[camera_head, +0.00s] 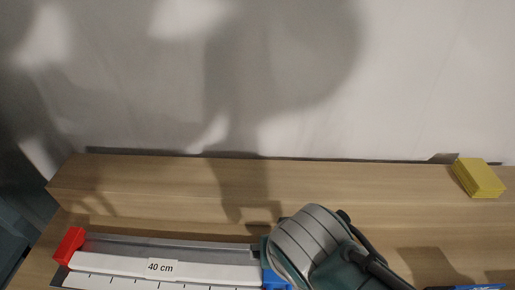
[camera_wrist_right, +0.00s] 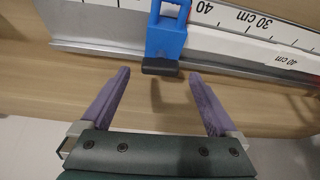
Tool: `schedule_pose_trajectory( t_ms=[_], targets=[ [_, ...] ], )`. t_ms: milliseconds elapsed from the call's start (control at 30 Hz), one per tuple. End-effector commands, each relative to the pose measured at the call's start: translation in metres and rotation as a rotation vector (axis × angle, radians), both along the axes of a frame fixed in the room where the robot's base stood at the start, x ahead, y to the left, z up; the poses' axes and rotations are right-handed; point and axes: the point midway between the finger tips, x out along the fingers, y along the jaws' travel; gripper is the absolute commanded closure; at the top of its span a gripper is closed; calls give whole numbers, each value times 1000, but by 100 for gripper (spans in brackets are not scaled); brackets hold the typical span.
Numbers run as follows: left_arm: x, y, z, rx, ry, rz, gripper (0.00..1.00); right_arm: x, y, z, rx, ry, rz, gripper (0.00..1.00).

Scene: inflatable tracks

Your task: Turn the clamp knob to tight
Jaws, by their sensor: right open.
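A blue clamp (camera_wrist_right: 166,38) sits on the white ruled track (camera_wrist_right: 232,20) in the right wrist view. Its black knob (camera_wrist_right: 160,67) points towards my right gripper. My right gripper (camera_wrist_right: 160,74) is open, with one purple finger on each side of the knob's line. The knob lies between the fingertips or just beyond them; I cannot tell the depth, and no finger visibly touches it. In the head view only a bit of the blue clamp (camera_head: 275,279) shows beside my arm, which hides the knob and the right gripper. My left gripper is not in view.
In the head view the track, with a "40 cm" label (camera_head: 160,267) and a red end piece (camera_head: 69,246), lies on the wooden bench (camera_head: 170,178). A yellow block (camera_head: 479,177) lies at the back right. A blue item (camera_head: 478,287) shows at the bottom right. The bench behind the track is clear.

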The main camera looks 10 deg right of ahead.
Motion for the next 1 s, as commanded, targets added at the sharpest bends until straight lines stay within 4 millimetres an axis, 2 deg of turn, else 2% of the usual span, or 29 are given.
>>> schedule_pose_trajectory(
  t_ms=[33, 100, 400, 567, 1000],
  targets=[
    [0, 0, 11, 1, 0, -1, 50, -4, 1, 14, 2, -1, 0, 5],
    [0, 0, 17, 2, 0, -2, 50, -9, 2, 26, 2, -1, 0, 5],
    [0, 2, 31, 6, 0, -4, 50, -26, 6, 66, 2, 0, 1, 5],
    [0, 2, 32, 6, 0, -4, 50, -29, 6, 73, 1, 0, -1, 5],
    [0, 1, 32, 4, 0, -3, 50, -30, 6, 73, 1, 1, 0, 5]
  ],
)
